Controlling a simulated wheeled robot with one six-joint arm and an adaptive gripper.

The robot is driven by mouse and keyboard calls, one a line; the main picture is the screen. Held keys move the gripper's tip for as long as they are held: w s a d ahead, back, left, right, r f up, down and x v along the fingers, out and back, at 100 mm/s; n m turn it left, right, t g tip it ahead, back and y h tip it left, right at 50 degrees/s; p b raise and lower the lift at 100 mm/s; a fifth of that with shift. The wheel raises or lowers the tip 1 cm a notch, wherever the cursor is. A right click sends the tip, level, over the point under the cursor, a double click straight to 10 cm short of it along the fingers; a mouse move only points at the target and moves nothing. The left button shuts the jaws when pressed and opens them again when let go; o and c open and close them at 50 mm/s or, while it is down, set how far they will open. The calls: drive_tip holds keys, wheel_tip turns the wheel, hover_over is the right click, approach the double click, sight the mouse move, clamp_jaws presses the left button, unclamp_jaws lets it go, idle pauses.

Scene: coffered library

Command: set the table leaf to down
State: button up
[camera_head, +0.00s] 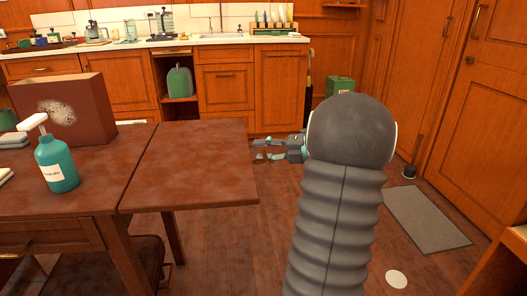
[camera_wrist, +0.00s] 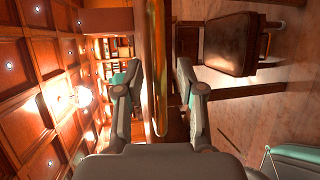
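The table leaf (camera_head: 190,165) is a brown hinged panel standing level with the table top (camera_head: 95,190), at its right side. My gripper (camera_head: 262,149) is at the leaf's right edge, reaching in from the right. In the wrist view the leaf (camera_wrist: 158,40) shows edge-on as an upright band. The fingers of my gripper (camera_wrist: 158,75) are open, one on each side of that band, with gaps visible. I cannot tell whether the fingertips overlap the edge or stop just short of it. The leaf's underside support is hidden in the head view.
A teal pump bottle (camera_head: 57,163) and a dark red box (camera_head: 88,105) stand on the fixed table top. A dark-seated stool (camera_head: 140,262) is below the table; its seat also shows in the wrist view (camera_wrist: 230,45).

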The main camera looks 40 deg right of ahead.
clamp_jaws()
